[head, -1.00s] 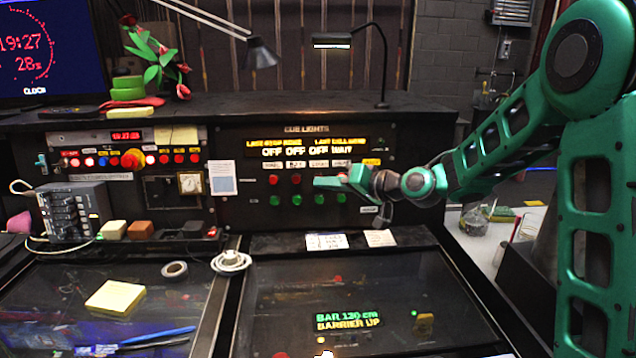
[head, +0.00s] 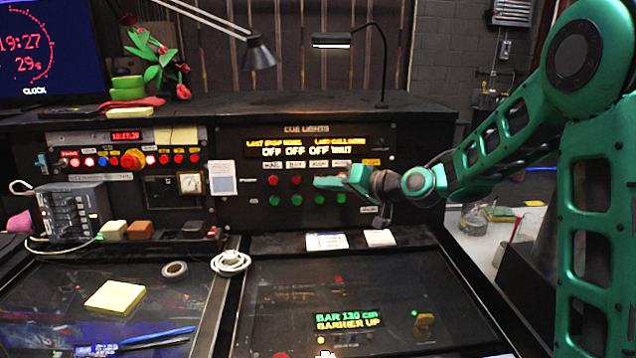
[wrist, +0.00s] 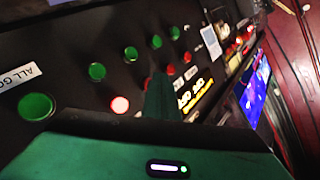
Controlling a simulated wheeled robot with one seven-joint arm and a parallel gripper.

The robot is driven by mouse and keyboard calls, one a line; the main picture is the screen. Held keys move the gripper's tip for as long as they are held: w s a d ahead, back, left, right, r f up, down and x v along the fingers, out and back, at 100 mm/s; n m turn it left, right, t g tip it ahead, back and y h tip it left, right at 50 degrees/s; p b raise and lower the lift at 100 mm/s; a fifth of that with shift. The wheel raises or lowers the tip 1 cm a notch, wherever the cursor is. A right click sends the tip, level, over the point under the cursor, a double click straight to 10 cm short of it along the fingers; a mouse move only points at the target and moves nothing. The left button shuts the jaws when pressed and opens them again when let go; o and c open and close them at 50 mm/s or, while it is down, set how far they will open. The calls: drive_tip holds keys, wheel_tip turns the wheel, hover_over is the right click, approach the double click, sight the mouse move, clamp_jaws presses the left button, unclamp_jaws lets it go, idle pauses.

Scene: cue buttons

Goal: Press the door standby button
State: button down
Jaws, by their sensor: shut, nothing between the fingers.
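The cue lights panel (head: 350,215) has a row of red buttons above a row of green ones. The small labels over the columns are too blurred to read, so I cannot tell which is the door column. My gripper (head: 318,183) is shut and empty, its fingertips at the red row, over the third column. The rightmost red button (wrist: 120,104) looks pale and bright in the wrist view.
The display (head: 306,147) above the buttons reads OFF OFF OFF WAIT. A large green button (wrist: 36,106) sits by an ALL GO label in the wrist view. A desk lamp (head: 333,41) stands above the panel. Paper slips (head: 326,241) lie below it.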

drive_tip(key=shift+w, duration=0.75)
idle(0.9)
drive_tip(key=shift+s, duration=0.8)
drive_tip(key=shift+s+r, duration=0.25)
drive_tip(key=shift+s, duration=1)
drive_tip(key=shift+s+r, duration=0.2)
drive_tip(key=shift+s, duration=1.05)
